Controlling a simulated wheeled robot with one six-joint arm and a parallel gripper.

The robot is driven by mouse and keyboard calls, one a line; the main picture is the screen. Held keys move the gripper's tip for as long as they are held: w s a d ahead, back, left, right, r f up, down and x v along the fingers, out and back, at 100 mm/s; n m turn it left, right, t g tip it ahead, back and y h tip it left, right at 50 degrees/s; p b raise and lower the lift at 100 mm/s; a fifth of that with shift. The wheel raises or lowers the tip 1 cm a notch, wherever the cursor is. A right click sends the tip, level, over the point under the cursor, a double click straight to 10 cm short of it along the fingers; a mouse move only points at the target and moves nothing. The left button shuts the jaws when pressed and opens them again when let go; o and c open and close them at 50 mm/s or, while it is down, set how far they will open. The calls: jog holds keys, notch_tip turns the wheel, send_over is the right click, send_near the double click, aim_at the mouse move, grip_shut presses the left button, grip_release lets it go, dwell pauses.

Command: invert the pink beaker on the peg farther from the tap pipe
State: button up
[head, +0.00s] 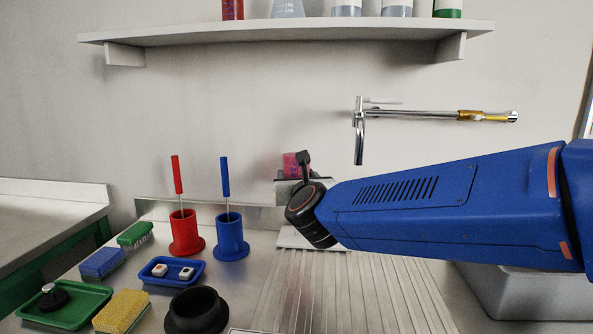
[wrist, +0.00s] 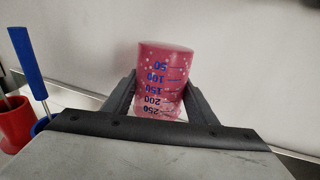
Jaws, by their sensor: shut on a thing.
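The pink beaker (wrist: 165,80) is upside down in the wrist view, its closed base up and the 50 mark above the 250 mark. My gripper (wrist: 163,112) is shut on its lower part, one finger on each side. In the head view the beaker (head: 290,166) shows only partly, behind my gripper (head: 304,160). The tap pipe (head: 360,138) hangs from the wall to the right of the beaker. I see no peg in either view, and cannot tell whether the beaker is over one.
A red holder (head: 185,235) and a blue holder (head: 231,240), each with a brush, stand left of my arm. A blue tray (head: 158,280), sponges, a green tray (head: 88,303) and a black ring-shaped stand (head: 197,312) are at front left. A shelf (head: 290,33) is above.

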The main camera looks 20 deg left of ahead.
jog(key=shift+f, duration=5.75)
jog(key=shift+f, duration=0.3)
jog(key=o, duration=1.2)
jog(key=v, duration=1.7)
jog(key=shift+s+d+r, duration=0.15)
